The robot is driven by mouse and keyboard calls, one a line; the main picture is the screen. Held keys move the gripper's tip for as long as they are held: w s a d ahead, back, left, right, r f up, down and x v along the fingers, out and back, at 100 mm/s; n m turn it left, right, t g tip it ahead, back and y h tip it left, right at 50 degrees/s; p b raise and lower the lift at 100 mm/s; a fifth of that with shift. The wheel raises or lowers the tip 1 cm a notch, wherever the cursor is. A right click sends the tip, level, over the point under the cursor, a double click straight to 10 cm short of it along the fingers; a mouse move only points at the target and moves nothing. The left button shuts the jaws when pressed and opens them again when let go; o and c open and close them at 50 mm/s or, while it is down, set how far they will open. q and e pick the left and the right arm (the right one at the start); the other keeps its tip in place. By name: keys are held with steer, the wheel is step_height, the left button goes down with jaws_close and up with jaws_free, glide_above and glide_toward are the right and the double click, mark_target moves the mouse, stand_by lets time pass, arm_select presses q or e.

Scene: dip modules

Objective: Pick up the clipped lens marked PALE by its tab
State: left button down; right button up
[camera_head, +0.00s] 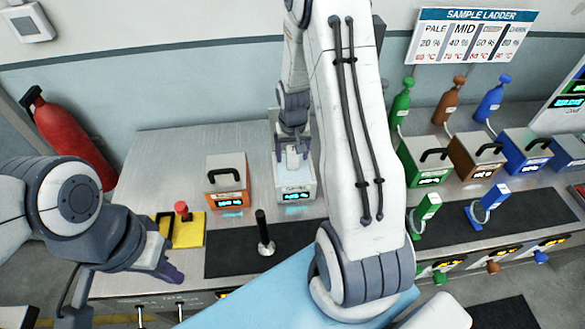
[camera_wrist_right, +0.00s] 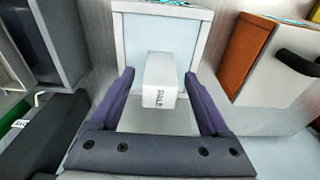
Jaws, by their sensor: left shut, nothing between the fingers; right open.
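The white block marked PALE (camera_wrist_right: 162,82) is the tab in the right wrist view. It stands in front of a pale white box module (camera_wrist_right: 195,12), between the two purple fingers of my right gripper (camera_wrist_right: 158,78). Those fingers are open, with a gap on each side of the tab. In the head view my right gripper (camera_head: 291,150) is over the white box module (camera_head: 296,188), and the tab there is small and partly hidden. The lens under the tab cannot be made out. My left gripper (camera_head: 168,268) is shut and empty at the lower left.
An orange box (camera_head: 228,182) with a black handle stands left of the white module. Green (camera_head: 426,163), brown (camera_head: 476,157) and blue (camera_head: 527,151) boxes stand right. Green (camera_head: 428,207) and blue (camera_head: 492,198) clipped lenses stand on the right dark mat. A black post (camera_head: 263,230) is in front.

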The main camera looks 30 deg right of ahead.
steer(key=shift+w+d+f, duration=0.1)
steer(key=shift+w+f, duration=0.05)
steer(key=shift+f, duration=1.25)
jaws_close()
steer(key=shift+r, duration=0.1)
